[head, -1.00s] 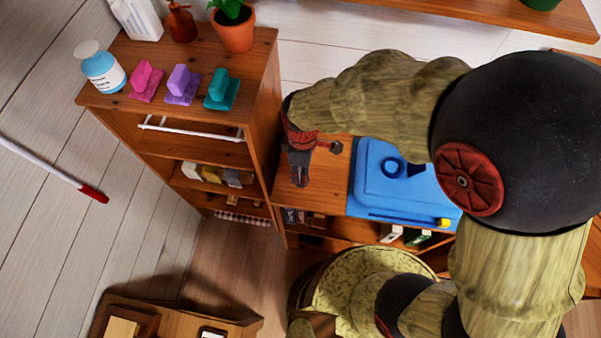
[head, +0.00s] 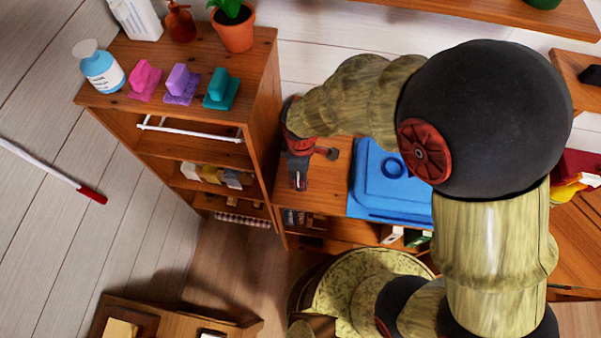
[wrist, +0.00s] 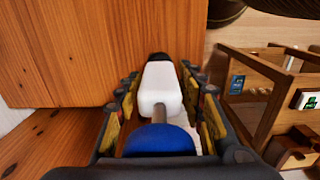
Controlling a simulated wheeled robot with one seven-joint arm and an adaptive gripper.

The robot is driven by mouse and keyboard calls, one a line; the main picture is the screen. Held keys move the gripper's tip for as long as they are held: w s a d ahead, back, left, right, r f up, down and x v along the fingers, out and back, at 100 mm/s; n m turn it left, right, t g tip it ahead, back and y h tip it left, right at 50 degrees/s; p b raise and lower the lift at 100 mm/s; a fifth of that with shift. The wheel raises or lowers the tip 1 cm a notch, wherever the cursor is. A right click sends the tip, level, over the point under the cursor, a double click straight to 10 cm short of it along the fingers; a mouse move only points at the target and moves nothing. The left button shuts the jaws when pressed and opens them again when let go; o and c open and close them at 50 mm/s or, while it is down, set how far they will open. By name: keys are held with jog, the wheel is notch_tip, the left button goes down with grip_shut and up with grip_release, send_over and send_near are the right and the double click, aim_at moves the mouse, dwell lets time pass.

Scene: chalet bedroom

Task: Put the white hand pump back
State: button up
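The white hand pump (wrist: 162,87) shows in the wrist view between the two fingers of my gripper (wrist: 161,88). It has a white body, a short grey rod and a rounded blue part (wrist: 160,140) close to the palm. The fingers lie close along both sides of it and look shut on it; the exact contact is hard to see. In the head view my gripper (head: 298,180) points down beside the tall cabinet's right side, over the left end of the lower desk (head: 330,180).
The tall cabinet (head: 262,130) carries a bottle (head: 101,70), several coloured blocks and a potted plant (head: 233,30). A white rail (head: 190,130) crosses its open front. A blue case (head: 385,185) lies on the desk, right of my gripper. Boxes stand below the desk.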

jog(key=shift+o, duration=1)
notch_tip(320, 180, up, 12)
jog(key=shift+r+p, duration=0.15)
jog(key=shift+p, duration=0.7)
jog(key=d+r+m+t, duration=0.3)
jog(key=d+r+m, duration=0.6)
jog(key=d+r, duration=0.4)
jog(key=s+d+r+m+t, duration=0.2)
jog(key=s+d+r+m, duration=0.4)
jog(key=s+d+m, duration=0.1)
jog(key=d+m, duration=0.1)
jog(key=d, duration=0.1)
jog(key=shift+s+d+t, duration=0.25)
jog(key=shift+d+t, duration=0.05)
jog(key=shift+d, duration=0.1)
